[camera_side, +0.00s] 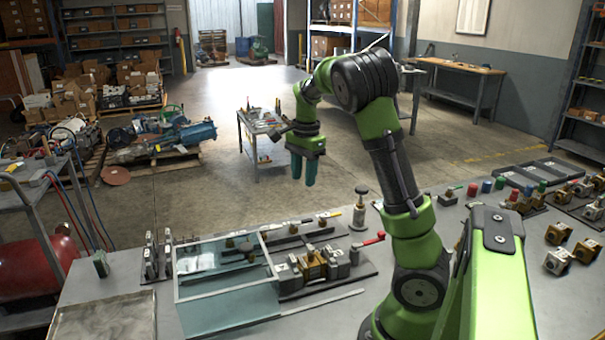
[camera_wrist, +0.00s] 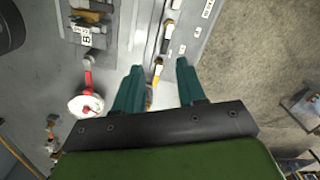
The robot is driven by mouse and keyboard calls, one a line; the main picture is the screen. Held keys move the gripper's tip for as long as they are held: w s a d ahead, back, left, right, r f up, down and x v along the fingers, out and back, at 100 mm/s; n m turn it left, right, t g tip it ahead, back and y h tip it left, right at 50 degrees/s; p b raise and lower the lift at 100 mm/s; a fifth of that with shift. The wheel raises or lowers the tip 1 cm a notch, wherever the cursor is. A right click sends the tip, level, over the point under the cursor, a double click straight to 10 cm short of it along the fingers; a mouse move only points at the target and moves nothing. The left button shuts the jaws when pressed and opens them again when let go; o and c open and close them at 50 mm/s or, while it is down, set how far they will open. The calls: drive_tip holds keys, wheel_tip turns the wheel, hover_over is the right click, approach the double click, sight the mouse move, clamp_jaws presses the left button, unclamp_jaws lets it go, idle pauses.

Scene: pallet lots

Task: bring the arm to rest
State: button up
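My gripper (camera_side: 303,170) hangs at the end of my green arm, fingers pointing down, in the air near the far edge of the workbench. In the wrist view its two teal fingers (camera_wrist: 158,85) are spread apart with a clear gap between them. Nothing is held in the gap; a yellow-handled tool (camera_wrist: 158,68) shows beyond it, lower down on the bench. The grey workbench (camera_side: 110,262) lies below and in front of my arm.
A glass-sided box (camera_side: 225,305) stands at the bench's front left, beside a fixture with brass and steel blocks (camera_side: 313,265). A red-handled part (camera_side: 368,242) and an upright post (camera_side: 360,210) stand near my arm. Blocks crowd the right. Open floor (camera_side: 225,95) lies behind.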

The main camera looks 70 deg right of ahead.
drive_tip(key=s+a+r+n+t, duration=0.1)
drive_tip(key=s+a+n+t, duration=0.1)
drive_tip(key=a+n, duration=0.4)
drive_tip(key=s+a+r+n+t+y, duration=0.1)
drive_tip(key=a+n, duration=0.5)
drive_tip(key=a, duration=0.7)
drive_tip(key=s+a+r+n+t, duration=0.3)
drive_tip(key=s+a+n, duration=0.2)
drive_tip(key=a, duration=0.4)
drive_tip(key=shift+a+r+n+t+y, duration=0.15)
drive_tip(key=shift+r+n+t+y, duration=0.1)
drive_tip(key=shift+n+t+y, duration=0.2)
